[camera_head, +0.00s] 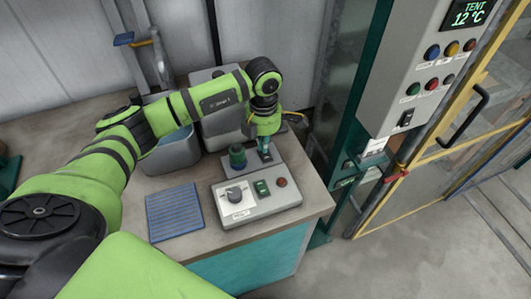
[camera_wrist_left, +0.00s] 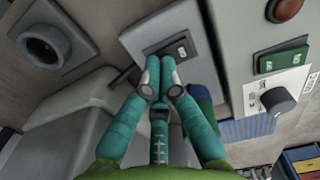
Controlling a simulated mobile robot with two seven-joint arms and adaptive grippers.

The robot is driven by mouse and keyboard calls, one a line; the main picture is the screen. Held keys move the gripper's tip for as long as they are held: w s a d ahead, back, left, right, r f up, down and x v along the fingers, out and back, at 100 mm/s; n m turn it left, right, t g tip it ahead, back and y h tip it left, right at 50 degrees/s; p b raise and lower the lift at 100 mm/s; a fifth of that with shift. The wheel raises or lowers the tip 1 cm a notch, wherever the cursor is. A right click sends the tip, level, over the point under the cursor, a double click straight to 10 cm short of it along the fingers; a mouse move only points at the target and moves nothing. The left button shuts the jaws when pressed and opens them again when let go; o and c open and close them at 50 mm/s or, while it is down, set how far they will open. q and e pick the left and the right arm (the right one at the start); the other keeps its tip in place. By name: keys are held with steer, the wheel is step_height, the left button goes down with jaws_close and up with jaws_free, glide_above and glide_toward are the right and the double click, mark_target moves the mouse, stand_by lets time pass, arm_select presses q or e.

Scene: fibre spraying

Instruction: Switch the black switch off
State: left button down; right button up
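A black rocker switch (camera_wrist_left: 180,46) with a white mark sits on a small grey box (camera_wrist_left: 137,36) in the left wrist view. My left gripper (camera_wrist_left: 161,66) has its two teal fingertips together, just in front of this switch. I cannot tell whether they touch it. In the head view my left gripper (camera_head: 264,157) points down at the small grey box behind the control box, and the switch there is hidden. Another black rocker switch (camera_head: 406,118) is on the tall grey TENT panel (camera_head: 408,60), away from the gripper. My right gripper is in neither view.
A grey control box (camera_head: 256,206) with a black knob (camera_head: 234,194), green switch (camera_head: 261,188) and red button (camera_head: 281,183) stands near the bench's front edge. A green cylinder (camera_head: 237,157) stands close beside the gripper. A blue ribbed mat (camera_head: 174,212) lies left. Grey bins (camera_head: 172,155) stand behind.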

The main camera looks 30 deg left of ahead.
arm_select(q)
steer(key=shift+s+f, duration=0.1)
steer(key=shift+f, duration=0.2)
steer(key=shift+r+p, duration=0.4)
steer(key=shift+r, duration=0.45)
steer(key=shift+r+p, duration=1.45)
steer(key=shift+r, duration=1.25)
